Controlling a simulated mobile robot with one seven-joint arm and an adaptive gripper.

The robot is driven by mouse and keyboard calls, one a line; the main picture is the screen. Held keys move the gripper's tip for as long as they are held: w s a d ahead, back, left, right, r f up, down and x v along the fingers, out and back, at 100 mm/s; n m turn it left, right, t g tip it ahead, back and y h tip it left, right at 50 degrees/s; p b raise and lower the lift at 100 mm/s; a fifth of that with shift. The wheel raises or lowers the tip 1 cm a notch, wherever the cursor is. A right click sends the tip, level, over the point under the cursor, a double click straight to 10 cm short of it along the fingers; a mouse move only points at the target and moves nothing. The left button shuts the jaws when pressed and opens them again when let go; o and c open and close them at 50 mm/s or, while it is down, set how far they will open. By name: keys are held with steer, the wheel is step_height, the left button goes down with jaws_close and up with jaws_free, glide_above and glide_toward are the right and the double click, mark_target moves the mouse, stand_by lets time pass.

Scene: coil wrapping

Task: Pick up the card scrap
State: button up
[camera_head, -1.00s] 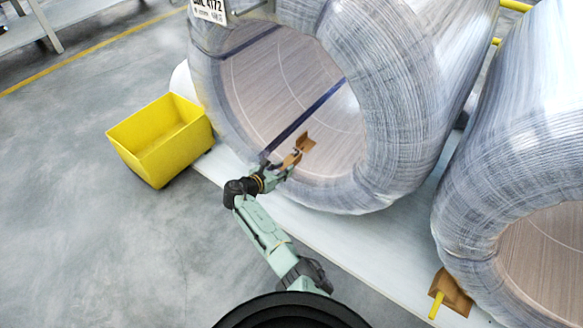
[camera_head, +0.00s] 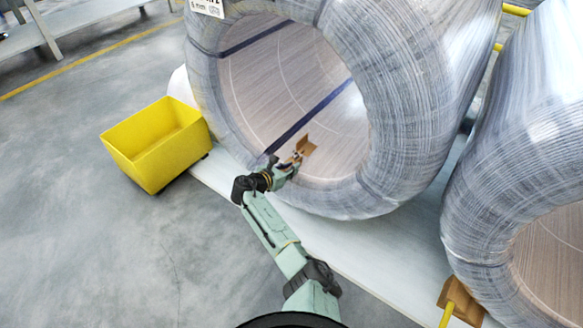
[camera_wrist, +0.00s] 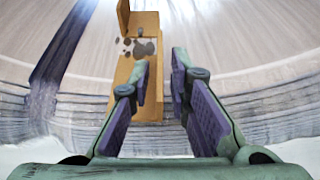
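The card scrap (camera_head: 307,145) is a bent brown piece inside the bore of the large wrapped coil (camera_head: 400,110), low on the inner wall. In the wrist view the scrap (camera_wrist: 144,22) has an upright flap and a longer flat part with dark spots. My gripper (camera_head: 294,160) reaches into the bore at the scrap.
A yellow bin (camera_head: 155,147) stands on the floor left of the coil. A dark blue strap (camera_head: 310,115) crosses the bore beside my gripper.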

jaws_close()
steer(key=shift+r, duration=0.15)
